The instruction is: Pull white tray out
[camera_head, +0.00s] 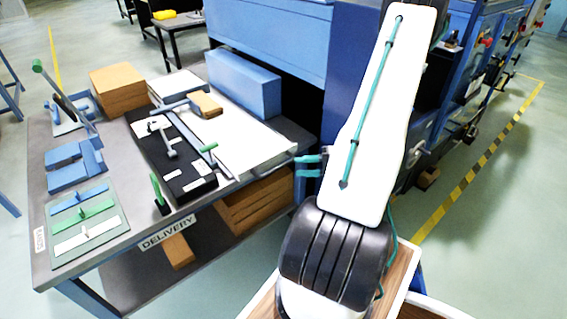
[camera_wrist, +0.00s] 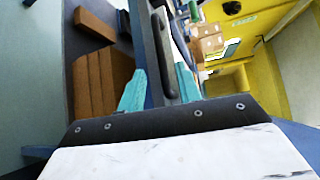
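The white tray (camera_head: 245,132) lies flat on the grey table, in front of a long blue box. A grey bar, seemingly its handle, runs along its near edge toward my gripper. My gripper (camera_head: 308,167) is at the table's right front edge, with its two teal fingers apart. In the wrist view, my gripper (camera_wrist: 162,88) has one finger on each side of a dark bar-shaped handle (camera_wrist: 162,55). A gap shows between the left finger and the handle; contact on the right side cannot be told. The tray's white surface is not clear in the wrist view.
The table (camera_head: 130,190) also holds a black tool block (camera_head: 180,175), blue blocks (camera_head: 75,165), a green mat (camera_head: 88,228) and a brown box stack (camera_head: 118,90). A blue machine stands behind. Floor at right is open.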

